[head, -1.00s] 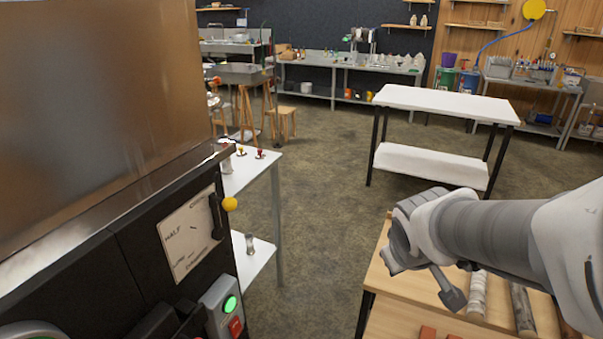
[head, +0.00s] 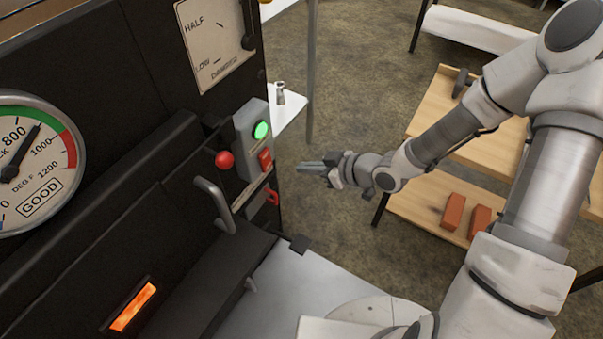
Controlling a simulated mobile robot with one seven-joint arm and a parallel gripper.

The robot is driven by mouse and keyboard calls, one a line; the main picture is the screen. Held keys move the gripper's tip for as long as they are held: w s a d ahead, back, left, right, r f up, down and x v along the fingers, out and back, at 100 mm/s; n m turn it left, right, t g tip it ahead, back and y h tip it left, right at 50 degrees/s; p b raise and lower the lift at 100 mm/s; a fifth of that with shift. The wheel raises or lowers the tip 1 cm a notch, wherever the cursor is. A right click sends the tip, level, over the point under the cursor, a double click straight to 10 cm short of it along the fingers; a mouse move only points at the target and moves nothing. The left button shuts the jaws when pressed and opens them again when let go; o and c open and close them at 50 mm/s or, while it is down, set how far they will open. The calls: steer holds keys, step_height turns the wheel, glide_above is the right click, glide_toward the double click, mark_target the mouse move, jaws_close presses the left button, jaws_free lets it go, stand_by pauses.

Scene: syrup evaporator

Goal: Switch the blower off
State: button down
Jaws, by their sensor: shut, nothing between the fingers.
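The blower switch box (head: 247,138) is a grey box on the black front of the evaporator. Its round green button (head: 261,130) is lit, and a red rocker or button (head: 265,159) sits below it. My gripper (head: 304,167) is shut and empty, its fingers pointing left toward the box. It is a short way to the right of the red part and does not appear to touch it.
A red ball knob (head: 225,159) and a grey handle (head: 214,203) stick out left of the box. A red-handled part (head: 270,197) is below it. A gauge (head: 32,165) reads between 800 and 1000. A wooden bench (head: 425,195) with red bricks (head: 454,212) stands right.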

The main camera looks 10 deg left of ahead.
steer(key=shift+y, duration=0.5)
steer(key=b+x, duration=0.2)
steer(key=x, duration=0.1)
steer(key=b+x, duration=0.2)
steer(key=x, duration=0.1)
steer(key=s+b+x, duration=0.1)
steer(key=x, duration=0.2)
steer(key=shift+a+f+b, duration=0.15)
steer(key=shift+a+b, duration=0.05)
steer(key=shift+b, duration=0.2)
steer(key=shift+w+a, duration=0.15)
steer(key=shift+a, duration=0.25)
steer(key=p, duration=0.2)
glide_toward(268, 167)
steer(key=f, duration=0.3)
steer(key=shift+d+f, duration=0.25)
steer(key=shift+f, duration=0.15)
steer(key=shift+w+d, duration=0.1)
steer(key=shift+w, duration=0.05)
